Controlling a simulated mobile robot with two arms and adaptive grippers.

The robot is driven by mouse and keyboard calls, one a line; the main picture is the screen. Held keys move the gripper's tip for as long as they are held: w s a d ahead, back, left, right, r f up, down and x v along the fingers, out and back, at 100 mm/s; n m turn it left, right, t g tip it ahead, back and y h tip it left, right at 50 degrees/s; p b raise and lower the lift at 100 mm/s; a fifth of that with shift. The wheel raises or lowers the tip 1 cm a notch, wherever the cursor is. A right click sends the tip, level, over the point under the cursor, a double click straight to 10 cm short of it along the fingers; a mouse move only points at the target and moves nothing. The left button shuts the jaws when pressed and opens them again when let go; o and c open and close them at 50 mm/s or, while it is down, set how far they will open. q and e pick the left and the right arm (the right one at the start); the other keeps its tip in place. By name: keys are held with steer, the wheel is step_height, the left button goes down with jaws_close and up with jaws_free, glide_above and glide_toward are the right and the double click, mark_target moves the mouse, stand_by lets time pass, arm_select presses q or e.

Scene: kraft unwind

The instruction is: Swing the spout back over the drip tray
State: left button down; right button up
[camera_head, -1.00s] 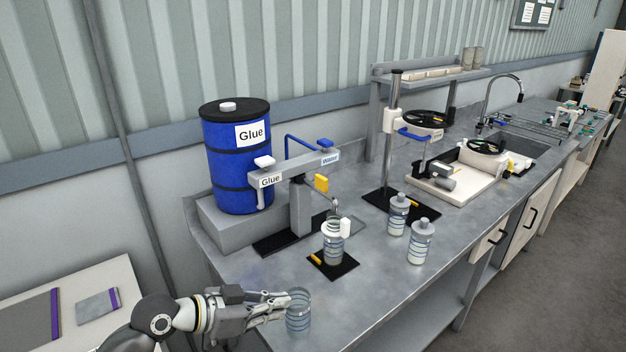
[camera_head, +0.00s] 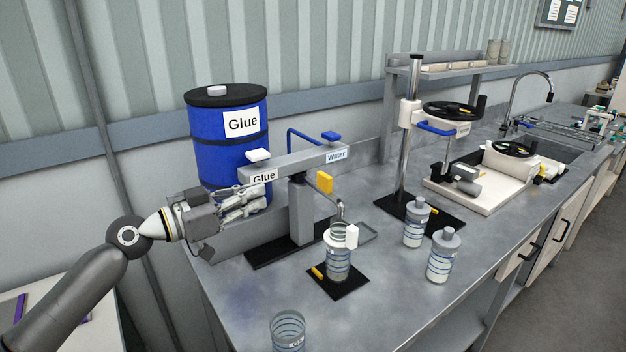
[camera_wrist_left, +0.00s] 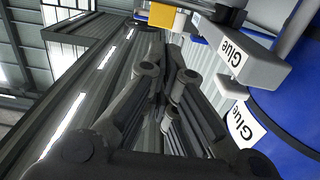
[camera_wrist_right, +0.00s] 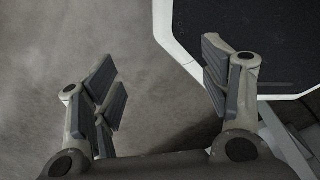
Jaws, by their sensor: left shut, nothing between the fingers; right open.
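The dispenser stand (camera_head: 301,215) carries a grey crossbar labelled Glue and Water. A thin curved metal spout (camera_head: 341,209) hangs from it over a ringed jar (camera_head: 338,264) with a white side piece. The jar stands on a black mat (camera_head: 355,283). The drip tray (camera_head: 370,235) shows as a grey rim behind the jar. My left gripper (camera_head: 264,195) is shut and empty, just below the Glue end of the crossbar. In the left wrist view the fingers (camera_wrist_left: 165,85) are left of that Glue end (camera_wrist_left: 243,62). My right gripper (camera_wrist_right: 165,95) is open and empty above the floor.
A blue glue drum (camera_head: 225,135) stands behind the left gripper. A clear ringed jar (camera_head: 288,331) is at the front edge. Two capped bottles (camera_head: 416,222) (camera_head: 443,256) stand right of the mat. A yellow tab (camera_head: 325,183) hangs beside the spout.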

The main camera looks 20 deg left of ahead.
arm_select(q)
steer(key=p, duration=0.7)
glide_toward(321, 189)
steer(key=w+d+r, duration=0.4)
steer(key=shift+w+d+f+p, duration=0.15)
steer(key=shift+w+d+p, duration=0.25)
steer(key=shift+w, duration=0.35)
arm_select(e)
step_height(321, 189, up, 8)
steer(key=shift+w+d+f, duration=0.15)
steer(key=shift+w, duration=0.2)
arm_select(q)
steer(key=shift+w+d, duration=0.15)
